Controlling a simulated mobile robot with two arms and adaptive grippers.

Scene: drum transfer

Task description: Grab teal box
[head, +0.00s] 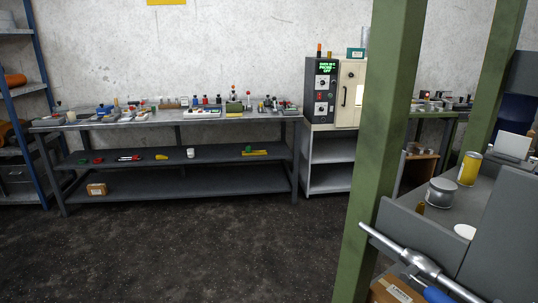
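A small teal box (356,53) sits on top of the cream and dark machine (345,95) against the back wall. It is far off and small in the head view. A green post (384,130) stands just to the right of it in the picture. Neither of my grippers shows in this view.
A long grey workbench (120,121) with small tools and parts runs along the back wall. A blue-framed shelf (42,70) is at the left edge. A grey table (410,205) with a yellow can (469,168) is at the right. The dark floor (190,255) is clear.

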